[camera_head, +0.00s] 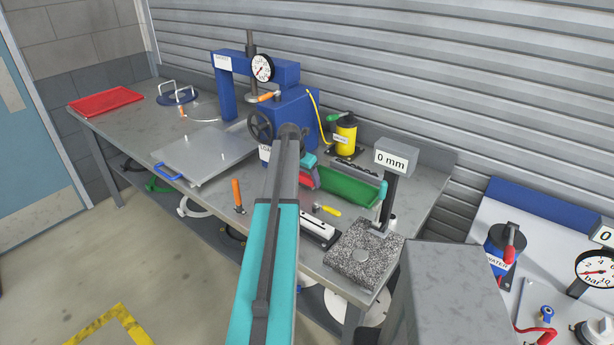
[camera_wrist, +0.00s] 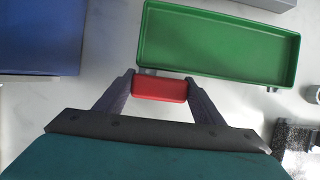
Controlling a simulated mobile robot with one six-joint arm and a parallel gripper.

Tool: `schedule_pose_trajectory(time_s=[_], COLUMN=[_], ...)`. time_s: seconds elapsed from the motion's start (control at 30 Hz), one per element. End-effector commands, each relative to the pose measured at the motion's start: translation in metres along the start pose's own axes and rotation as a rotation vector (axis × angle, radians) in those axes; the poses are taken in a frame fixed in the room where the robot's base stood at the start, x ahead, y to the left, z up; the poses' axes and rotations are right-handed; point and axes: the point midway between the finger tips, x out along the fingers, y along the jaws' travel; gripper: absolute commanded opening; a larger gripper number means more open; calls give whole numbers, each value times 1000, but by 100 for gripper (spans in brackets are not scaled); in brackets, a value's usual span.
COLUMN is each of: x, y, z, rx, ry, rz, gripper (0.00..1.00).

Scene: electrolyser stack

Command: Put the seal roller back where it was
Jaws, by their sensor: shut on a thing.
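My gripper (camera_wrist: 160,80) is shut on a red block-like piece (camera_wrist: 160,90), with one dark finger at each end of it. In the head view the red piece (camera_head: 308,180) shows below the teal part of my wrist, at the left end of a green tray (camera_head: 345,188). In the wrist view the green tray (camera_wrist: 225,70) is empty and lies just beyond the fingers. I cannot tell from its visible face whether the red piece is the seal roller. My arm hides part of the bench, and the fingers are hard to make out in the head view.
An orange-handled tool (camera_head: 237,194) stands left of my arm. A yellow-handled tool (camera_head: 328,210) and a white bar (camera_head: 318,227) lie in front of the tray. A gauge stand on a granite block (camera_head: 362,262) is at right. A blue press (camera_head: 285,108) and yellow canister (camera_head: 346,138) stand behind.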

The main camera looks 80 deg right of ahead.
Motion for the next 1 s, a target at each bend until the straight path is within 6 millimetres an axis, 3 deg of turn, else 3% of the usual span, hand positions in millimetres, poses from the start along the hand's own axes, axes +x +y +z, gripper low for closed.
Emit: schedule_pose_trajectory(time_s=[0.3,0.33,0.43,1.0], x=[2,2,2,-10], y=[0,0,1,1], z=[-1,-1,-1,-1], rx=[-1,-1,-1,-2], ry=[0,0,0,-1], rz=[0,0,0,2], gripper=[38,67,81,81])
